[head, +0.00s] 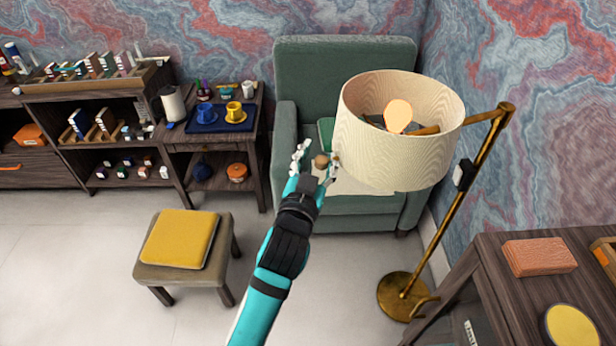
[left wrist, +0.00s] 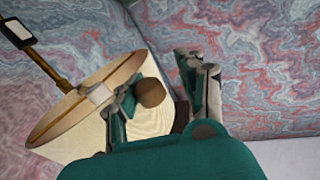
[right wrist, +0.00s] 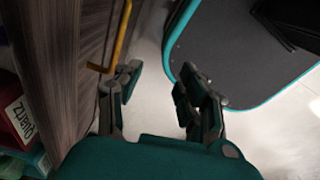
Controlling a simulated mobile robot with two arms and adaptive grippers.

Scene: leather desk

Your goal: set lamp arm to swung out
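The floor lamp has a brass pole (head: 450,215), a round brass base (head: 397,296) and a brass arm (head: 482,117) running left from the pole's top to a cream drum shade (head: 395,150). The shade hangs in front of the green armchair. My left gripper (head: 318,158) is open at the shade's left side. A round brown knob (head: 321,161) shows between its fingers; in the left wrist view the knob (left wrist: 151,92) is near the left finger, and contact is unclear. My right gripper (right wrist: 158,88) is open and empty, low beside a dark wooden side.
A green armchair (head: 345,70) stands behind the shade. A stool with a yellow cushion (head: 180,238) is at left. A dark desk (head: 500,252) with a brick-coloured block (head: 540,256) is at right. A side table (head: 262,125) holds cups. Floor at lower left is clear.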

